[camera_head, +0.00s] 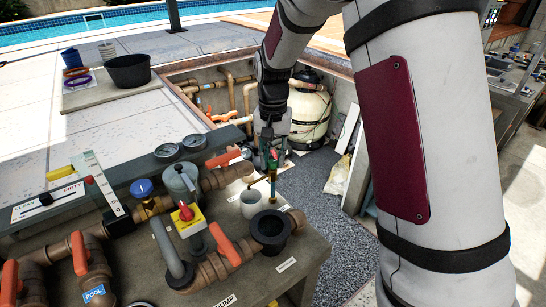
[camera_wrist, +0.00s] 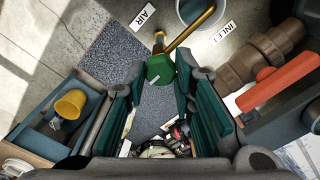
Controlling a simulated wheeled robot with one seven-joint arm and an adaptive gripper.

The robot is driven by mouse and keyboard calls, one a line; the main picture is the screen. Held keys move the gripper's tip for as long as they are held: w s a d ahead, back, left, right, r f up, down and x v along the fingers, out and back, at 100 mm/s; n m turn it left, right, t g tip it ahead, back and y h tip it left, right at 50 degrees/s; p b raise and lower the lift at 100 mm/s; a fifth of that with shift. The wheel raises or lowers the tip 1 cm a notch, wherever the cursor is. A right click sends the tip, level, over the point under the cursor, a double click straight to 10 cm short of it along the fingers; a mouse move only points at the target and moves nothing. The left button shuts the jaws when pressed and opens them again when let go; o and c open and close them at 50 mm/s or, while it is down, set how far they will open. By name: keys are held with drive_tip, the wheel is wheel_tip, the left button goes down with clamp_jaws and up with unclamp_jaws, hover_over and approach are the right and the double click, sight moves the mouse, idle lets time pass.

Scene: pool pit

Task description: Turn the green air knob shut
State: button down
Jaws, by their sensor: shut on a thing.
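The green air knob (camera_wrist: 159,70) sits on a brass pipe (camera_wrist: 192,30) beside the AIR label (camera_wrist: 143,18). In the head view the knob (camera_head: 273,158) shows small at the top of the brass pipe (camera_head: 272,184), at the bench's far edge. My gripper (camera_head: 273,138) reaches down onto it from above. In the wrist view the two dark green finger pads of my gripper (camera_wrist: 165,75) stand either side of the knob, shut on it. The far side of the knob is hidden. How far it is turned I cannot tell.
An orange-handled valve (camera_wrist: 280,82) on brown pipe lies right of my fingers in the wrist view. A grey cup (camera_head: 251,204) and black round fitting (camera_head: 270,230) stand close by on the bench. Gravel floor (camera_head: 325,200) lies beyond the bench edge, with a tank (camera_head: 309,112) behind.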

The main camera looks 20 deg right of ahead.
sight(273, 162)
drive_tip(key=c, duration=1.3)
unclamp_jaws()
wheel_tip(273, 162, up, 12)
drive_tip(key=s+r+n+t, duration=0.3)
drive_tip(key=s+r, duration=0.4)
drive_tip(key=s, duration=0.7)
drive_tip(key=s+n, duration=0.1)
drive_tip(key=s, duration=0.3)
drive_tip(key=s+f+t, duration=0.1)
drive_tip(key=s, duration=0.4)
drive_tip(key=s+f+n+t, duration=0.1)
drive_tip(key=s, duration=0.3)
drive_tip(key=shift+s+d+n, duration=0.25)
drive_tip(key=shift+s+n, duration=0.05)
drive_tip(key=shift+s, duration=0.05)
